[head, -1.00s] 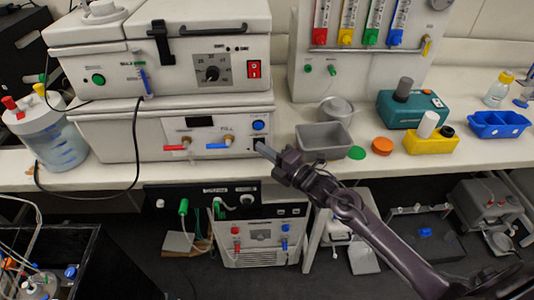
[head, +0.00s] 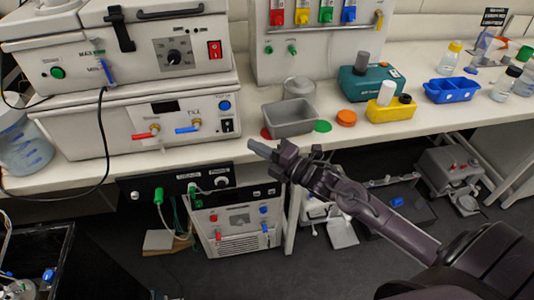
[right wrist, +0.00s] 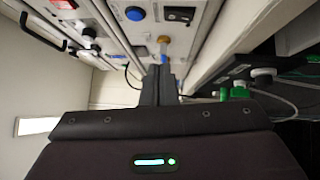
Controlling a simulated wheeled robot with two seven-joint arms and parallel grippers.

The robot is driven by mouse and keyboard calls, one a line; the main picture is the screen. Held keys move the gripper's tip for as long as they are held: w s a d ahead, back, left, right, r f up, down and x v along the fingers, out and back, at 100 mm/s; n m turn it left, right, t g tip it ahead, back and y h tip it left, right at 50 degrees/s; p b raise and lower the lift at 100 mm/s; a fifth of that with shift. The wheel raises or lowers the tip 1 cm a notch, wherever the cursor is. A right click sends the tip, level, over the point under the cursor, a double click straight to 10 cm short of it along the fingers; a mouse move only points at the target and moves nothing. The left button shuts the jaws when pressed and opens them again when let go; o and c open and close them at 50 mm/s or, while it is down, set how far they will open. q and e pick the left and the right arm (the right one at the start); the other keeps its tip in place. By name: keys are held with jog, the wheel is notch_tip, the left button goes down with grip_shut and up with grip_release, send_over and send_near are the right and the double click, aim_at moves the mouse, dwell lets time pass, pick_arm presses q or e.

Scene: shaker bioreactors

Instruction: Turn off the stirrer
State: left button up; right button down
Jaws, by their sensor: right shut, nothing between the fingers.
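No label I can read names the stirrer. The lower white unit (head: 85,135) on the bench has a blue button (head: 224,105), a black rocker switch (head: 227,125) and red and blue valve handles. The upper white unit (head: 130,60) has a black dial (head: 174,57) and a red rocker switch (head: 214,49). My right gripper (head: 255,148) is shut and empty, in front of the bench edge, right of and below the black switch, apart from it. In the right wrist view its fingers (right wrist: 160,85) point toward the lower unit's panel, with its black switch (right wrist: 180,14). My left gripper is out of view.
A grey bin (head: 289,118) stands right of the units, with flat coloured discs beside it. Further right are a teal device (head: 370,82), a yellow device (head: 390,109) and a blue rack (head: 451,90). A panel (head: 238,225) with valves stands under the bench.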

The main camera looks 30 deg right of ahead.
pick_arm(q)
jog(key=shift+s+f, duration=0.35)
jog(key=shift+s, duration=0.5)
pick_arm(e)
jog(key=v, duration=0.2)
jog(key=shift+s+d+r, duration=0.15)
jog(key=shift+s+r, duration=0.1)
jog(key=shift+s, duration=0.15)
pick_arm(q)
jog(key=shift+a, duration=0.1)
